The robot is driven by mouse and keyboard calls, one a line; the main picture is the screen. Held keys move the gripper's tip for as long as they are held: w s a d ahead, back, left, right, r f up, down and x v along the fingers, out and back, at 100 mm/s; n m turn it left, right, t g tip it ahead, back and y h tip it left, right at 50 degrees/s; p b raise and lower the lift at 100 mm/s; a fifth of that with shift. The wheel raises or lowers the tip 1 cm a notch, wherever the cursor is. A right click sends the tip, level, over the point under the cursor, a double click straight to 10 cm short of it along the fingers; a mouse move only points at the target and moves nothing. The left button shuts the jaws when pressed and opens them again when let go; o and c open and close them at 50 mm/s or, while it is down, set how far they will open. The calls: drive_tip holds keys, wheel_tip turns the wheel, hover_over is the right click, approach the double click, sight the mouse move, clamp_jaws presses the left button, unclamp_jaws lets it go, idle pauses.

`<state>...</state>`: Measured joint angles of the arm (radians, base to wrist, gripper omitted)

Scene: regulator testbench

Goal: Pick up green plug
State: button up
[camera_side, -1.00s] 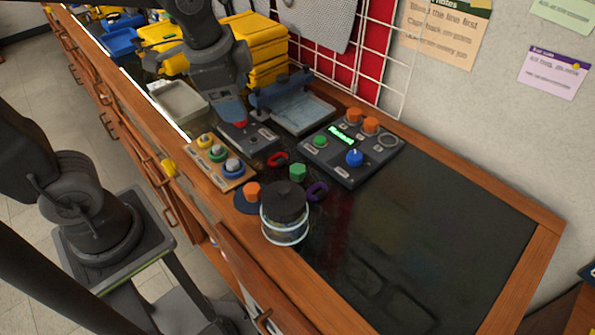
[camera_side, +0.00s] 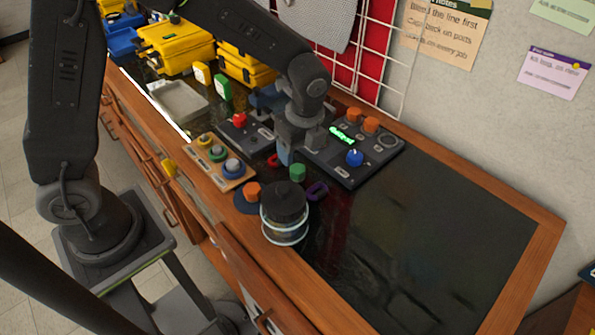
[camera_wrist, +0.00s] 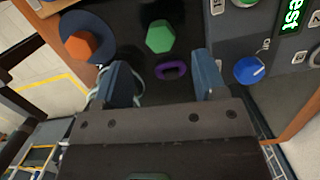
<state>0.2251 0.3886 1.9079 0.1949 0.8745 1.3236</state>
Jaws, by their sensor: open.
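The green plug (camera_side: 297,172) stands on the dark bench mat, behind the black-lidded jar. In the wrist view the green plug (camera_wrist: 160,37) is ahead of the fingertips, roughly centred between them. My gripper (camera_side: 284,156) is just behind and left of the plug in the side view, pointing down. In the wrist view my gripper (camera_wrist: 162,82) has its two blue fingers wide apart with nothing held. The fingers and the plug are apart in the wrist view. The exact height of the fingertips is hard to tell.
A purple ring (camera_wrist: 171,70) lies close to the plug, between the fingers in view. An orange plug (camera_wrist: 82,45) sits on a blue disc. The jar (camera_side: 285,212), a red ring (camera_side: 272,160) and the control panel (camera_side: 345,178) are near. The right mat is clear.

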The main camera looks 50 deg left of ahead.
sight(298, 168)
drive_tip(key=shift+a+f, duration=0.2)
drive_tip(key=shift+f, duration=1.55)
drive_tip(key=shift+a+f, duration=0.2)
drive_tip(key=shift+f, duration=1.55)
drive_tip(key=shift+c, duration=0.2)
drive_tip(key=c, duration=1)
drive_tip(key=shift+o, duration=0.2)
drive_tip(key=shift+r, duration=0.15)
